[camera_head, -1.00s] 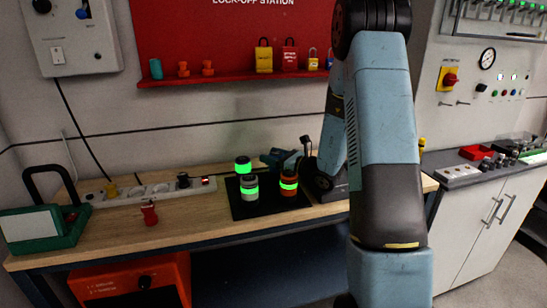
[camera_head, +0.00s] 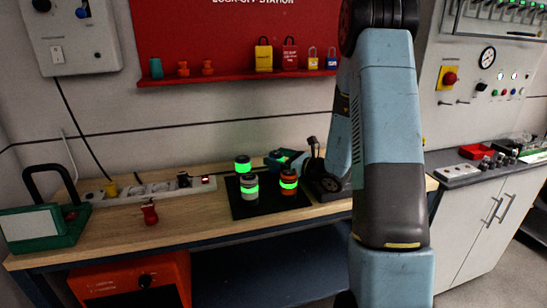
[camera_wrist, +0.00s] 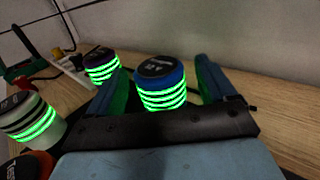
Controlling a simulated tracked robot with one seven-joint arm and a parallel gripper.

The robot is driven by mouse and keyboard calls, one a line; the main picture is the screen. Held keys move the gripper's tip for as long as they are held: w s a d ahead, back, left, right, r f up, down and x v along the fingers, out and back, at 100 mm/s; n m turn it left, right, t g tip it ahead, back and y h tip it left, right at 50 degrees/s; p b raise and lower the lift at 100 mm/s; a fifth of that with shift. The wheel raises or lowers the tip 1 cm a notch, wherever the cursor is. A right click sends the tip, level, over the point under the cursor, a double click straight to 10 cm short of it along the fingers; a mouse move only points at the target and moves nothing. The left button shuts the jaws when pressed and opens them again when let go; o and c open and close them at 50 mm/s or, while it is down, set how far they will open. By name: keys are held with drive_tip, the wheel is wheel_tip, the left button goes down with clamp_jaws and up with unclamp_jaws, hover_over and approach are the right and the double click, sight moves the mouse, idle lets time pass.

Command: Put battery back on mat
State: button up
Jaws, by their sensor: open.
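A blue-topped battery (camera_wrist: 162,88) with glowing green bands stands between the two teal fingers of my open gripper (camera_wrist: 170,85) in the wrist view. Its base is hidden behind the gripper body. In the head view my gripper (camera_head: 284,156) is low at the mat's back right edge. The black mat (camera_head: 268,208) lies on the wooden bench. A dark battery (camera_head: 243,163), a grey battery (camera_head: 249,188) and an orange battery (camera_head: 288,182) stand upright on or at the mat, all with green bands. I cannot tell whether the blue battery touches the mat.
A white power strip (camera_head: 150,189) runs along the back of the bench (camera_head: 200,215). A red object (camera_head: 150,213) and a green case with a handle (camera_head: 42,228) stand to the left. A red lock-off board (camera_head: 230,40) with padlocks is on the wall. Bench at front left is clear.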

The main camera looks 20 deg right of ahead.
drive_tip(key=v, duration=0.9)
drive_tip(key=shift+s+d, duration=0.1)
drive_tip(key=shift+s, duration=0.1)
